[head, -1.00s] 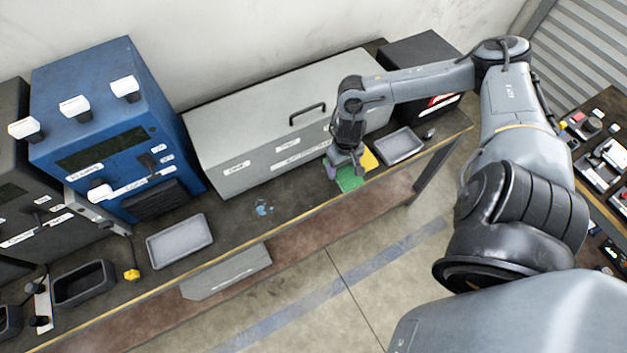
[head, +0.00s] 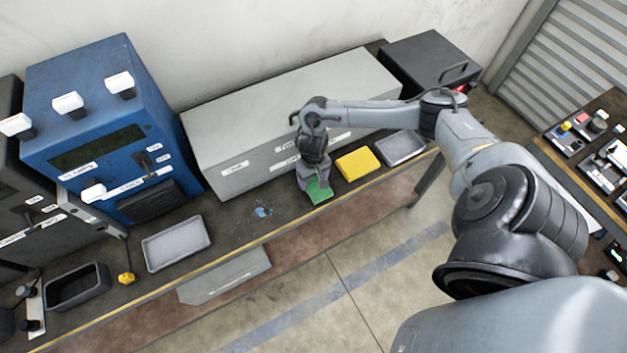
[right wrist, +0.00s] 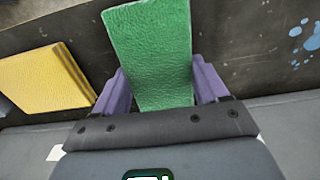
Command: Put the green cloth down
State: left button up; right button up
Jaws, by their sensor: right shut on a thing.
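The green cloth (head: 319,190) is in my right gripper (head: 312,180), over the dark bench between a blue stain and the yellow cloth. In the right wrist view the green cloth (right wrist: 152,55) sits between the two purple fingers of my right gripper (right wrist: 160,88), which are shut on it. Its far end reaches out past the fingertips. I cannot tell whether it touches the bench top. My left gripper does not show.
A yellow cloth (head: 357,164) lies on the bench (head: 230,221) to the right of the green one, with a grey tray (head: 400,147) beyond it. A light blue stain (head: 262,211) marks bare bench to the left. A long grey box (head: 240,130) stands behind.

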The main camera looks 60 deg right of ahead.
jog(key=shift+f, duration=0.55)
jog(key=o, duration=1.4)
jog(key=shift+f, duration=0.1)
